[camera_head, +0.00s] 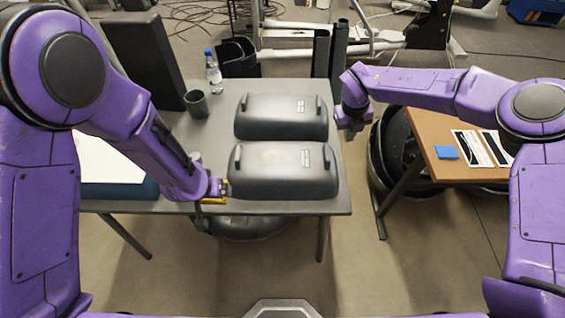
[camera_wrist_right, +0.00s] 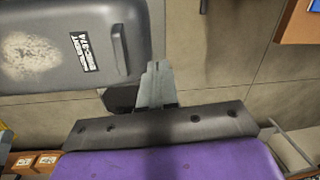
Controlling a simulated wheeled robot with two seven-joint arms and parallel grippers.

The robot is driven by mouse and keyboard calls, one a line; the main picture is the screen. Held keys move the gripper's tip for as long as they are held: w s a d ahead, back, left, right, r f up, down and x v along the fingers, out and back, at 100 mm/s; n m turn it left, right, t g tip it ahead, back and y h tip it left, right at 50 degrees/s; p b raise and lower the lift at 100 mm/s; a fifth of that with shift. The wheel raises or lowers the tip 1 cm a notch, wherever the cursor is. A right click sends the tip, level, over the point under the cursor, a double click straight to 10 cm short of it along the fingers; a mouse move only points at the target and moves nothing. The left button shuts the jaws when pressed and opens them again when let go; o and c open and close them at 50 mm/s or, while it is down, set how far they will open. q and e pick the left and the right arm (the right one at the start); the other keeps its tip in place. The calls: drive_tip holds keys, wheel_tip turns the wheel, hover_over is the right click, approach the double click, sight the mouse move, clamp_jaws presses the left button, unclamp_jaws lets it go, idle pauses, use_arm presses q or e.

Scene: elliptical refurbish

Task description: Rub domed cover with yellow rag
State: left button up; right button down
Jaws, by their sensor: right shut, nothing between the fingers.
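Two dark grey domed covers lie on the grey table, a far one (camera_head: 281,117) and a near one (camera_head: 285,170). The near cover has a faint pale patch on top. The right wrist view shows a cover (camera_wrist_right: 100,25) with a pale dusty patch and a label. My left gripper (camera_head: 222,189) is low at the near cover's left end. Yellow cloth, the rag (camera_head: 214,201), shows at its fingers, mostly hidden; its grip is unclear. My right gripper (camera_head: 350,121) is shut and empty beyond the table's right edge; its fingers (camera_wrist_right: 153,78) show beside the cover.
On the table (camera_head: 225,120) stand a bottle (camera_head: 213,72), a dark cup (camera_head: 196,104) and a tall black panel (camera_head: 146,58). A wooden table (camera_head: 430,125) at right holds a blue item (camera_head: 446,152) and printed sheets. Floor shows between the tables.

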use_arm(q)
drive_tip(key=shift+f, duration=0.25)
drive_tip(key=shift+f+b, duration=1.35)
drive_tip(key=shift+b, duration=0.15)
use_arm(e)
drive_tip(key=shift+m+g+y, duration=0.4)
drive_tip(key=shift+m+y, duration=0.2)
drive_tip(key=shift+m, duration=0.3)
drive_tip(key=shift+s+a+f, duration=0.1)
drive_tip(key=shift+a+f, duration=0.1)
drive_tip(key=shift+f, duration=0.55)
drive_tip(key=shift+a+f, duration=0.25)
drive_tip(key=shift+f, duration=0.5)
drive_tip(key=shift+s+a+f, duration=0.1)
drive_tip(key=shift+a+f, duration=0.1)
drive_tip(key=shift+f, duration=0.55)
drive_tip(key=shift+r, duration=0.1)
use_arm(q)
drive_tip(key=shift+f+b, duration=2.35)
drive_tip(key=shift+b, duration=0.05)
use_arm(e)
drive_tip(key=shift+f, duration=3.05)
